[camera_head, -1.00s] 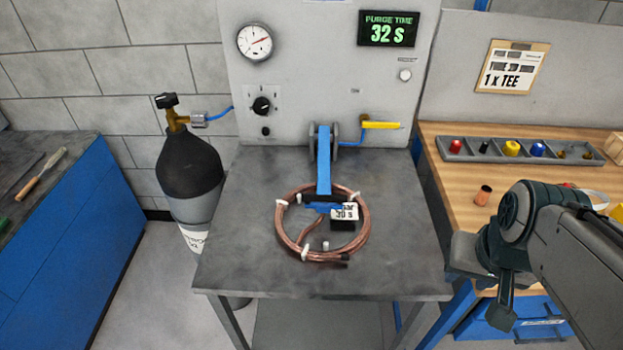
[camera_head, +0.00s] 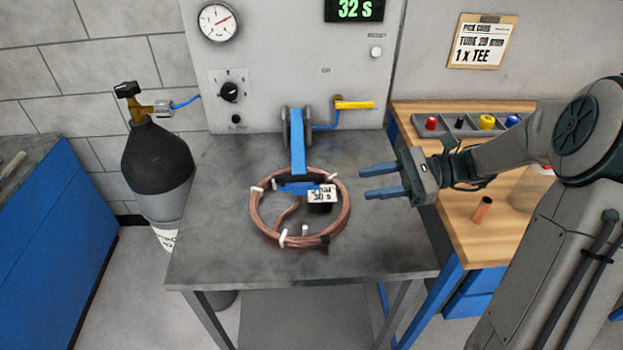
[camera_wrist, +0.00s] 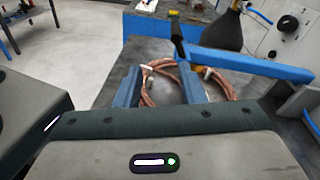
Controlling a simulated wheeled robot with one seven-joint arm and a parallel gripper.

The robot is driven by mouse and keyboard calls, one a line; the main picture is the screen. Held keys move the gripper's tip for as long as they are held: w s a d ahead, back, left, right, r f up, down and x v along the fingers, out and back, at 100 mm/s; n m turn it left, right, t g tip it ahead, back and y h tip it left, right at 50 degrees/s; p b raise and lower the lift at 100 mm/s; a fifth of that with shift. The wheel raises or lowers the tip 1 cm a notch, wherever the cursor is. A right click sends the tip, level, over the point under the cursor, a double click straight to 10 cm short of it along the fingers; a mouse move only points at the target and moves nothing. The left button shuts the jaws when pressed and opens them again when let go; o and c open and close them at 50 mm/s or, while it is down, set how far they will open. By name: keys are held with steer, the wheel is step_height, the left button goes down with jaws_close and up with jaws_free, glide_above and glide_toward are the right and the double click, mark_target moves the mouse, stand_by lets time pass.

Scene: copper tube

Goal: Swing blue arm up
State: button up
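The blue arm (camera_head: 299,142) is hinged at a grey bracket (camera_head: 287,126) on the panel and slopes down over the copper tube coil (camera_head: 342,222). Its lower end has a blue crosspiece near the coil's far side. In the wrist view the blue arm (camera_wrist: 245,64) crosses above the coil (camera_wrist: 222,84). My gripper (camera_head: 367,182) is to the right of the blue arm and coil, pointing left, with its two blue fingers apart and nothing between them. The fingers also show in the wrist view (camera_wrist: 158,90), with the coil beyond them.
A yellow-handled valve (camera_head: 355,105) is on the panel. A black-topped gas cylinder (camera_head: 157,160) stands left of the metal table (camera_head: 215,245). The wooden bench (camera_head: 462,234) at right holds a parts tray and a copper piece (camera_head: 482,209).

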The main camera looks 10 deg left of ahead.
mark_target(310, 175)
steer(key=shift+m+y, duration=0.4)
steer(key=shift+y, duration=0.3)
steer(key=x, duration=0.4)
steer(key=w+x, duration=0.1)
steer(key=x, duration=0.3)
steer(key=w+x, duration=0.1)
steer(key=x, duration=0.3)
steer(key=shift+s+a+r, duration=0.1)
steer(key=shift+a+r, duration=0.05)
steer(key=shift+a, duration=0.5)
steer(key=shift+t, duration=0.3)
jaws_close()
